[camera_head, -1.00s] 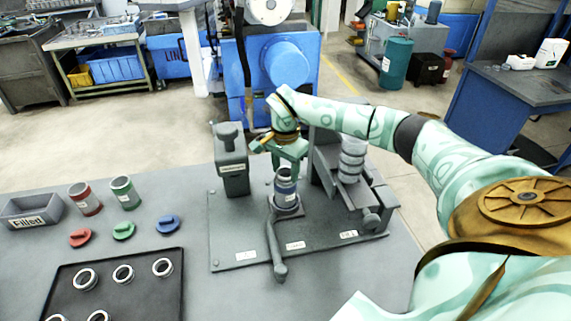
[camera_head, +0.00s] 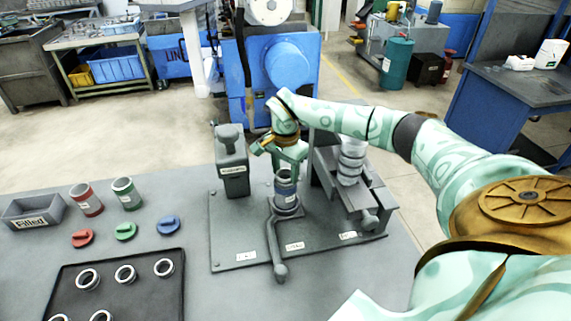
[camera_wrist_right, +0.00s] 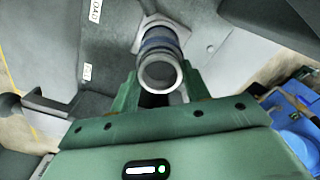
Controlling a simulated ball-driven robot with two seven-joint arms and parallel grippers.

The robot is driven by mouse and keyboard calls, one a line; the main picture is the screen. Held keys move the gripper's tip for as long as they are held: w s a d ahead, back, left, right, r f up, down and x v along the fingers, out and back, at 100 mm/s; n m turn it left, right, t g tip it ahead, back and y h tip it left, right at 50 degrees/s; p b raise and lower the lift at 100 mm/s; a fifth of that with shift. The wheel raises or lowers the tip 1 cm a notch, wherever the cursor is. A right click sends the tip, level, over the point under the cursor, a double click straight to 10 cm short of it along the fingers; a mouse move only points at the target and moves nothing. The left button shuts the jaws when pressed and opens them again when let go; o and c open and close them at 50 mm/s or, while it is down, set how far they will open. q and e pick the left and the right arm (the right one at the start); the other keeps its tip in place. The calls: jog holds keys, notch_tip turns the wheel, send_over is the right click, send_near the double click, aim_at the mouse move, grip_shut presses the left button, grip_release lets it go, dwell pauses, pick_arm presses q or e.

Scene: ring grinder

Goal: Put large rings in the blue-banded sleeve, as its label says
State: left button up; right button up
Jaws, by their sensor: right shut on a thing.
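The blue-banded sleeve (camera_head: 286,190) stands upright in a holder on the grey fixture plate (camera_head: 232,232). It also shows in the right wrist view (camera_wrist_right: 160,40). My right gripper (camera_head: 287,163) is right above the sleeve. In the right wrist view its green fingers (camera_wrist_right: 160,88) are shut on a grey metal ring (camera_wrist_right: 160,74), which lines up with the sleeve's mouth. I cannot tell how far the ring sits in the sleeve. More rings (camera_head: 351,160) stand stacked on the fixture's right side. My left gripper is not in view.
A black tray (camera_head: 140,297) with several rings lies at the front left. Red-banded (camera_head: 86,200) and green-banded (camera_head: 126,193) sleeves, red, green and blue caps, and a grey box labelled "Filled" (camera_head: 32,215) stand behind it.

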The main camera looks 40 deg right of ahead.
jog(key=shift+p, duration=0.3)
dwell(0.5)
dwell(0.4)
jog(key=o, duration=1.7)
notch_tip(320, 180, up, 7)
jog(key=p, duration=0.6)
jog(key=shift+p, duration=0.4)
